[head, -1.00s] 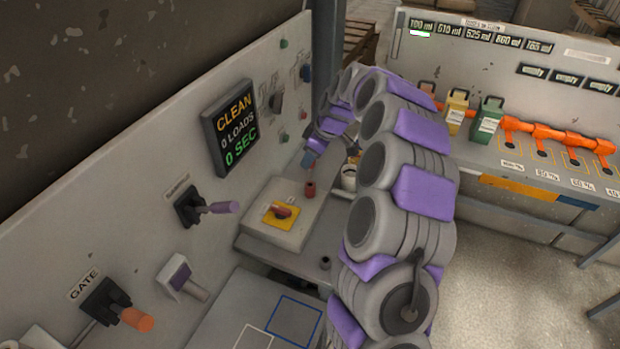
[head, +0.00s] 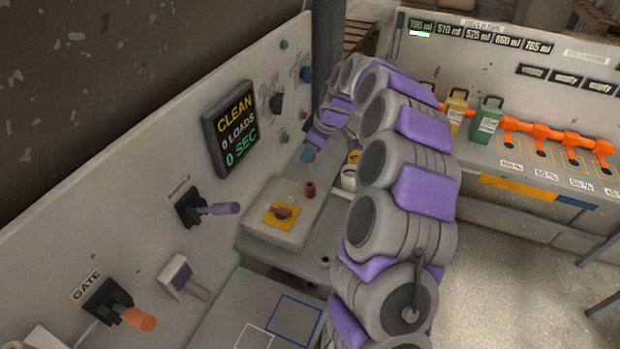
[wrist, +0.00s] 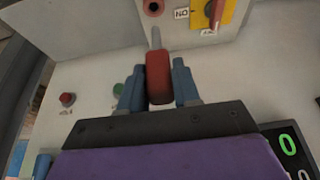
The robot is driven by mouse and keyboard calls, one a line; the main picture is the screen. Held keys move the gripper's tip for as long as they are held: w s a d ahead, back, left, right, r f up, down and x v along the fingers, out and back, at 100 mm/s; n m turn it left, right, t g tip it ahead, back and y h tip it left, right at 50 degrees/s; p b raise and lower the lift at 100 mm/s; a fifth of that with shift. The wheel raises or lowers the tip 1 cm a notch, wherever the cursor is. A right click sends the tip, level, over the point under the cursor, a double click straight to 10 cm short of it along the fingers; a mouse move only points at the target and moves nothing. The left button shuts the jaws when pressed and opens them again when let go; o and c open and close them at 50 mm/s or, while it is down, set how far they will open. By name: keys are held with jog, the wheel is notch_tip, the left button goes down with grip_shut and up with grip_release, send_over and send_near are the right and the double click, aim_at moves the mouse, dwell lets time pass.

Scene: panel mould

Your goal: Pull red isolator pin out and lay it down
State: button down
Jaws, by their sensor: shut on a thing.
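The red isolator pin (wrist: 158,78) is between the two blue fingers of my gripper (wrist: 157,82) in the wrist view, its grey shank pointing toward the switch box. The shank's end is apart from the red socket (wrist: 153,7), whose dark hole shows open. In the head view the socket (head: 310,189) stands on the pale switch box (head: 286,232), beside the yellow plate with a red rotary handle (head: 279,214). My gripper (head: 307,155) is above and just behind the socket there; the pin is hard to make out in that view.
The wall panel carries a display (head: 232,130), a purple lever (head: 222,208) and an orange gate lever (head: 137,319). White containers (head: 349,180) stand right of the box. A grey surface with blue and white outlined squares (head: 250,300) lies clear in front.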

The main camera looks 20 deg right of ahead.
jog(key=shift+r, duration=0.95)
jog(key=shift+f, duration=0.1)
